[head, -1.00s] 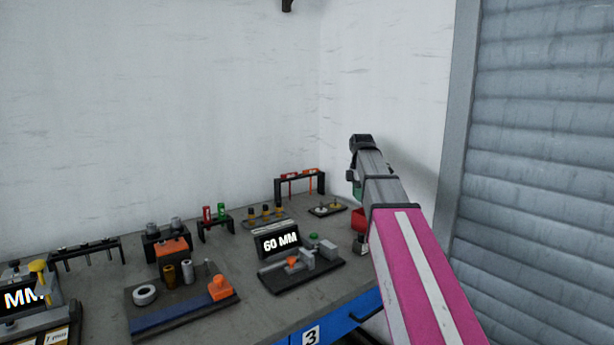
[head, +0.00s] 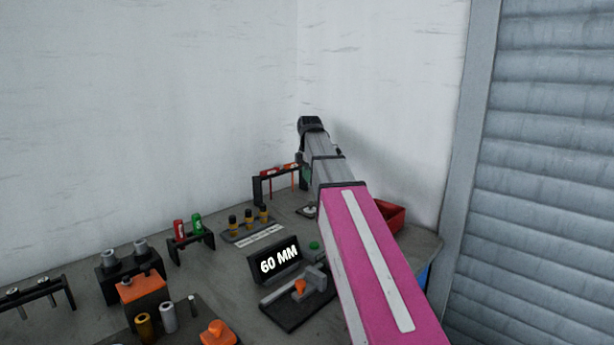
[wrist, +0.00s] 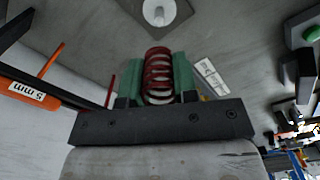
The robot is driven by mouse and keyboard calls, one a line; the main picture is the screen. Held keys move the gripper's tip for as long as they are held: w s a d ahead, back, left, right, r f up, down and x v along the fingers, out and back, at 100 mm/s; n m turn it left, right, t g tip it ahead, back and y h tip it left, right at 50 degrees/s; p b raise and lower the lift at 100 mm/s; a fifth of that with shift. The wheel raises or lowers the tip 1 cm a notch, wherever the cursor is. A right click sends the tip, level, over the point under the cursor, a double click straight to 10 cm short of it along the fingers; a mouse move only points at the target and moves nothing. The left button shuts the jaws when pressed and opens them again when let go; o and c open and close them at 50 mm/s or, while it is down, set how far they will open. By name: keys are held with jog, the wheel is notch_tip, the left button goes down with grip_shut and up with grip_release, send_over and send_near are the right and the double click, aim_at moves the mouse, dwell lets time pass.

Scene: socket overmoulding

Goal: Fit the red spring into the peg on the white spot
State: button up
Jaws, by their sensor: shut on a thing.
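The red spring (wrist: 157,66) is upright in the wrist view, between the two green fingers of my gripper (wrist: 158,78), which is shut on it. The white spot (wrist: 149,12) with its peg shows on a dark plate (wrist: 181,12) at the top edge of the wrist view, apart from the spring. In the head view my arm hides most of that plate (head: 306,211), and only a bit of a green finger (head: 307,174) shows. The spring cannot be made out in the head view.
A black rack with orange-red rods (head: 271,172) stands close on the left of my gripper; its "5 mm" label (wrist: 26,91) shows in the wrist view. A red bin (head: 390,215) is right of my arm. The "60 MM" display (head: 277,261) is nearer.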

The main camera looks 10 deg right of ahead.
jog(key=shift+f, duration=0.15)
jog(key=shift+f, duration=2.8)
jog(key=shift+f, duration=2.55)
jog(key=o, duration=0.9)
jog(key=shift+r, duration=0.1)
notch_tip(320, 180, up, 10)
jog(key=shift+f, duration=0.1)
jog(key=shift+r, duration=0.45)
